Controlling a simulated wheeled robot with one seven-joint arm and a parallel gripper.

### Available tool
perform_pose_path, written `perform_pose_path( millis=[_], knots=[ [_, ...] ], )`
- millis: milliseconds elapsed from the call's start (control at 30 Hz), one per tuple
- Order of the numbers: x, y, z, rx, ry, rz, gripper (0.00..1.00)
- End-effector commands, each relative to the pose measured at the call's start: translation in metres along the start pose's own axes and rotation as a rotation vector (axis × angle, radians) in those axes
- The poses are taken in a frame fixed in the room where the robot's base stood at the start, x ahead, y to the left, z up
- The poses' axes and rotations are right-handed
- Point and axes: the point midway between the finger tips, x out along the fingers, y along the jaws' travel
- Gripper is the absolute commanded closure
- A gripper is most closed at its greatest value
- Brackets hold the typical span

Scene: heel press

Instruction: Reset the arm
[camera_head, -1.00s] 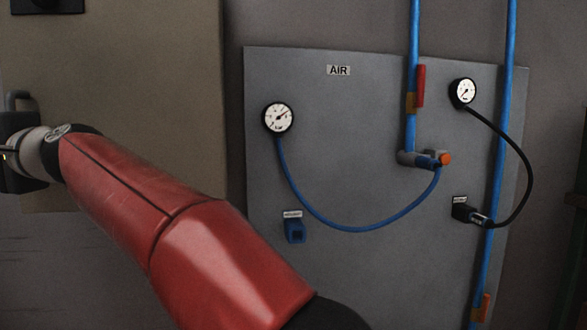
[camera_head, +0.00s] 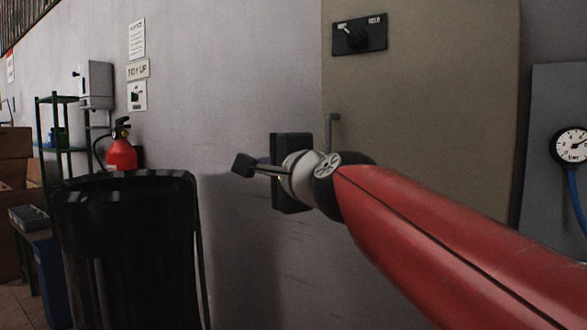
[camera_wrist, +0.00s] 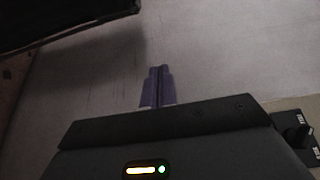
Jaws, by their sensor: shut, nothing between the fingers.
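My gripper shows in the wrist view (camera_wrist: 159,72), where its two purple fingers lie side by side, shut and empty. A grey-white wall fills the space behind the fingertips. In the head view my red arm reaches in from the lower right, and its dark hand is in front of the wall, left of the beige panel.
A black bin (camera_head: 125,250) stands at the left, with a red fire extinguisher (camera_head: 121,152) behind it. A beige panel (camera_head: 430,110) carries a black rotary switch (camera_head: 359,35). A pressure gauge (camera_head: 572,146) is at the right edge. Bare wall (camera_head: 235,90) lies between bin and panel.

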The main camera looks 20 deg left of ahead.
Motion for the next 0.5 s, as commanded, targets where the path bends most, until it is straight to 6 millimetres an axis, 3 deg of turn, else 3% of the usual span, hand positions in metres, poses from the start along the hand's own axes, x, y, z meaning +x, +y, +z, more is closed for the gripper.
perform_pose_path(
  millis=[67, 167, 367, 500],
  knots=[
    [-0.010, 0.011, -0.004, -0.055, 0.013, 0.033, 1.00],
    [-0.034, 0.045, -0.021, -0.200, 0.039, 0.136, 1.00],
    [-0.123, 0.150, -0.071, -0.564, 0.064, 0.481, 1.00],
    [-0.199, 0.224, -0.097, -0.741, 0.023, 0.732, 1.00]
  ],
)
